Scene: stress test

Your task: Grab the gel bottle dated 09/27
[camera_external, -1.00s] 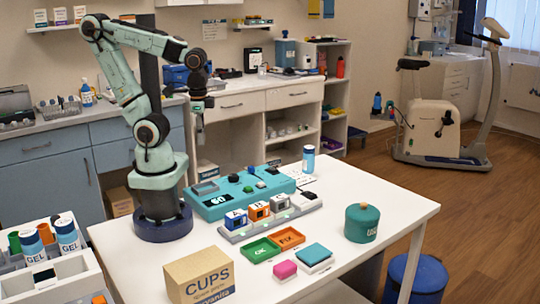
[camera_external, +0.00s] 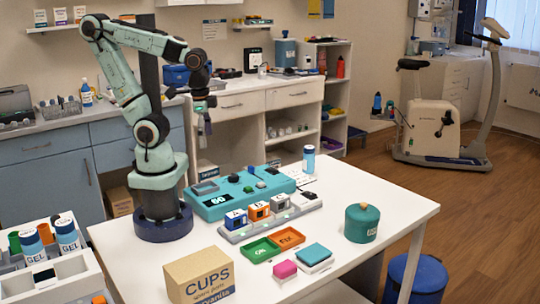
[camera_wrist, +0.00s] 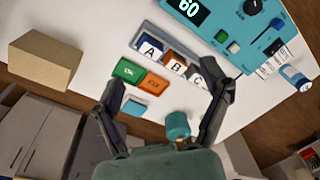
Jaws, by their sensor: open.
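Two white gel bottles with blue bands stand in the white caddy at the lower left of the external view: a left one (camera_external: 32,247) and a right one (camera_external: 67,236). Both read GEL; no date is legible. A small blue and white bottle (camera_external: 309,158) stands on the table behind the teal console; it also shows at the right edge of the wrist view (camera_wrist: 294,77). Its label is unreadable. My gripper (camera_wrist: 162,75) is open and empty, high above the table. In the external view it hangs (camera_external: 205,128) beyond the console, far from the caddy.
The white table (camera_external: 395,198) holds a teal console (camera_external: 225,203), lettered blocks (camera_external: 258,211), green (camera_external: 262,249) and orange (camera_external: 289,238) trays, a cardboard CUPS box (camera_external: 199,276) and a teal lidded pot (camera_external: 362,223). The table's right end is mostly clear.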

